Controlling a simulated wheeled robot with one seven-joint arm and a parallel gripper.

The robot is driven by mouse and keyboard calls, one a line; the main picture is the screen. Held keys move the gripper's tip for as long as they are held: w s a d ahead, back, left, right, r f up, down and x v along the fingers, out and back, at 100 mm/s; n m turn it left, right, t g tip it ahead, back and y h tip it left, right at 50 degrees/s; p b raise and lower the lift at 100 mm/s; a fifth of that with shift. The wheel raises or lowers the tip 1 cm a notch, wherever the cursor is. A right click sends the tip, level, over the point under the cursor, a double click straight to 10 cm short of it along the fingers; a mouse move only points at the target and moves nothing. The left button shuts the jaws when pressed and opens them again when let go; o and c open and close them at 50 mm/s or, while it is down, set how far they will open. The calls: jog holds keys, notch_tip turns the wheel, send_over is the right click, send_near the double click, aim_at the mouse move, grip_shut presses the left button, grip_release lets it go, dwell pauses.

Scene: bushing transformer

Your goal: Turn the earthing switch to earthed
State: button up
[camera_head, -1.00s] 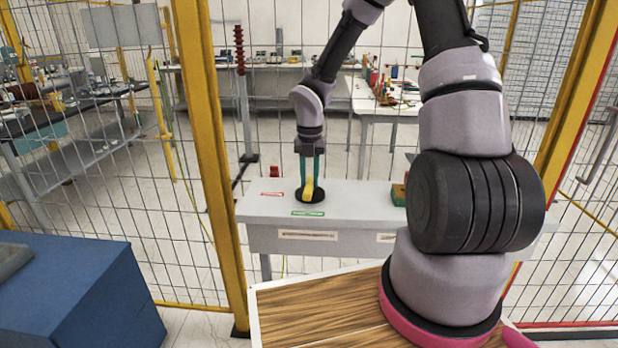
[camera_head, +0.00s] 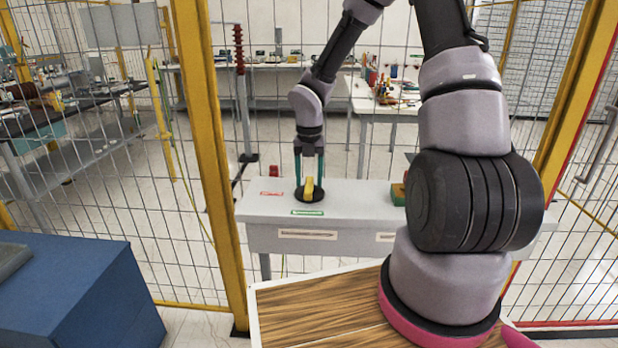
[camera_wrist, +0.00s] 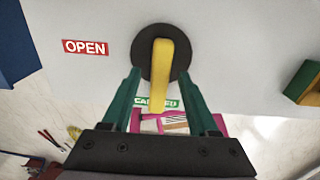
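The earthing switch is a yellow handle (camera_wrist: 160,75) on a black round disc (camera_wrist: 151,43), set on a grey box top. The handle (camera_head: 308,188) also shows in the head view. Its free end points to a green label (camera_wrist: 146,101), which it partly covers, so I cannot read the full word. A red label reading OPEN (camera_wrist: 86,47) lies to the left. My gripper (camera_wrist: 160,74) is open, with one green finger on each side of the handle and a visible gap to both. In the head view my gripper (camera_head: 309,176) hangs down over the switch.
The grey box (camera_head: 262,214) carries a red part (camera_head: 273,171) behind the switch and a green and tan block (camera_head: 398,194) to the right. Yellow-posted mesh fencing (camera_head: 211,150) surrounds the area. A blue cabinet (camera_head: 85,290) stands at front left.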

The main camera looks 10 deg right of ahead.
aim_at(309, 182)
notch_tip(309, 182, up, 11)
dwell(0.6)
jog(key=shift+s+r, duration=0.1)
jog(key=s+d+r+n+t+y, duration=0.1)
jog(key=s+d+r+n+t, duration=0.1)
jog(key=s+r+n, duration=0.8)
jog(key=s+d+r+n+t+y, duration=0.1)
jog(key=s+d+r+n+t, duration=0.2)
jog(key=s+r+n, duration=0.7)
jog(key=r+n+t, duration=0.2)
jog(key=n, duration=1.3)
jog(key=shift+s, duration=0.35)
